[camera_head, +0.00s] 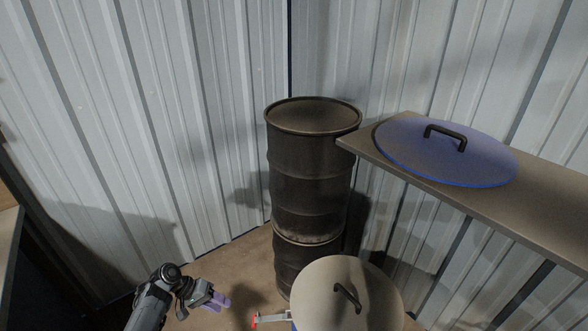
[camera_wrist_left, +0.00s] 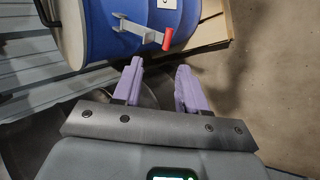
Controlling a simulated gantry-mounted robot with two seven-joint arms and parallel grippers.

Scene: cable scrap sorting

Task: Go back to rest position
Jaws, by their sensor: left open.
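My left gripper (camera_head: 217,302) is at the lower left of the head view, above the floor and left of a lidded drum (camera_head: 318,285). In the left wrist view, its two purple fingers (camera_wrist_left: 160,72) are apart, with nothing between them. Beyond the fingertips in that view is a blue drum (camera_wrist_left: 115,38) with a grey latch lever that has a red tip (camera_wrist_left: 167,39). The fingers appear clear of the lever, though the exact gap is hard to tell. My right gripper is in neither view.
Dark stacked barrels (camera_head: 312,165) stand at the corrugated wall. A blue-rimmed lid (camera_head: 405,160) with a black handle lies on a bench (camera_head: 545,212) at the right. Bare floor (camera_head: 240,270) shows around my left gripper. Another surface edge (camera_head: 10,230) is at the far left.

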